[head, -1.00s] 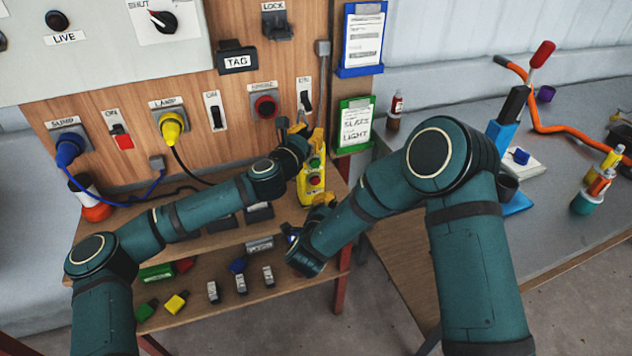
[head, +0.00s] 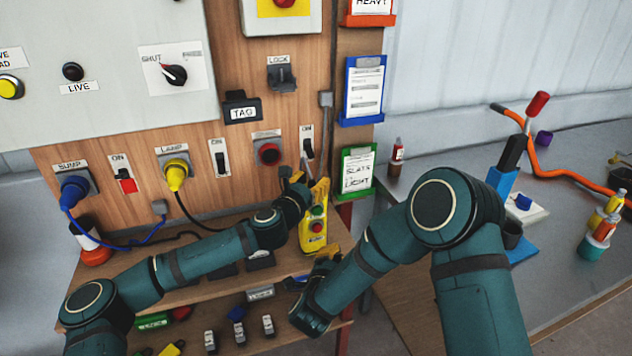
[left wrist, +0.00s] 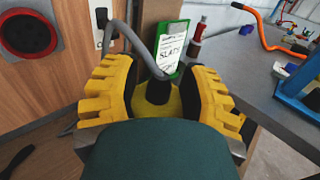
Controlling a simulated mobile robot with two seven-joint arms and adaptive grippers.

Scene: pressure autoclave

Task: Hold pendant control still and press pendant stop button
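The yellow pendant control (head: 306,239) hangs upright at the wooden panel's right edge, a green button (head: 317,211) above a red stop button (head: 317,227) on its face. My left gripper (head: 312,189) is at its upper end. In the left wrist view the left gripper's yellow fingers (left wrist: 160,85) lie on both sides of the pendant's top (left wrist: 172,104), around its black cable gland, and appear shut on it. My right gripper (head: 326,262) is just below and right of the pendant, apart from the red button; its finger opening is unclear.
A grey cable (left wrist: 146,45) rises from the pendant. A lower shelf holds small blocks. A grey bench (head: 440,135) with tools and bottles is at right.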

